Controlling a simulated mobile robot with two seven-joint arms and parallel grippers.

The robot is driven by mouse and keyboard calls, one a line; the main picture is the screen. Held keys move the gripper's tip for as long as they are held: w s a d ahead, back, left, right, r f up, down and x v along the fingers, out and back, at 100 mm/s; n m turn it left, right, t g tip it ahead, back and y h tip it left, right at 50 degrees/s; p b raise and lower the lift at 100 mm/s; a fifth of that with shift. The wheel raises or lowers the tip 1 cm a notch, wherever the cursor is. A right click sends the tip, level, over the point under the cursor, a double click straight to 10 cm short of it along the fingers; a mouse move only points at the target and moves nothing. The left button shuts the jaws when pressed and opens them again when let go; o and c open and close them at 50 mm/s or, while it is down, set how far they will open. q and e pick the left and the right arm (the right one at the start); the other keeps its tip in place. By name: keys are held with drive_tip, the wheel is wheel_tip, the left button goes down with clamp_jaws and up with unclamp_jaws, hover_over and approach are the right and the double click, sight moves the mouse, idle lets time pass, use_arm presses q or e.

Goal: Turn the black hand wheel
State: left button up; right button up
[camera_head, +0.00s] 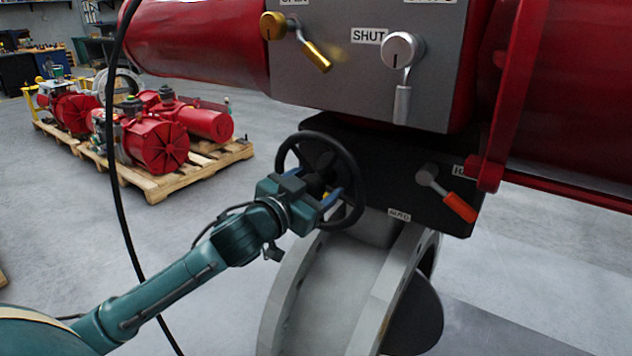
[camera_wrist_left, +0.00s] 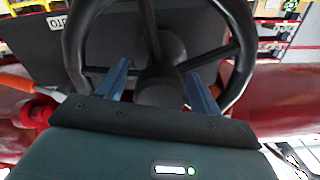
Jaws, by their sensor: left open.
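The black hand wheel (camera_head: 345,157) is mounted on the black gearbox under the red actuator, its rim and spokes upright. In the left wrist view the wheel (camera_wrist_left: 245,62) fills the upper middle, with its round hub in the centre. My left gripper (camera_head: 318,184) is in front of the wheel, reaching in from the lower left. Its two blue fingers are apart in the left wrist view (camera_wrist_left: 157,75), one on each side of the hub, inside the rim's outline. Nothing is clamped between them. Whether the fingers touch spokes or hub, I cannot tell. My right gripper is out of view.
An orange-handled lever (camera_head: 459,207) sits right of the wheel. A silver lever (camera_head: 403,55) marked SHUT and a gold lever (camera_head: 313,50) are on the grey panel above. A large grey flange (camera_head: 300,290) stands below. A black cable hangs at left. Pallets with red actuators stand behind.

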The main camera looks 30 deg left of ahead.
use_arm(q)
drive_tip(key=shift+w, duration=0.15)
drive_tip(key=c, duration=1.4)
drive_tip(key=shift+r+m+p, duration=0.2)
drive_tip(key=shift+m+p, duration=0.7)
drive_tip(key=shift+p, duration=0.1)
drive_tip(key=shift+m+p, duration=0.35)
drive_tip(key=shift+m, duration=0.05)
drive_tip(key=shift+f+m, duration=0.1)
drive_tip(key=shift+m, duration=0.3)
drive_tip(key=shift+f, duration=0.1)
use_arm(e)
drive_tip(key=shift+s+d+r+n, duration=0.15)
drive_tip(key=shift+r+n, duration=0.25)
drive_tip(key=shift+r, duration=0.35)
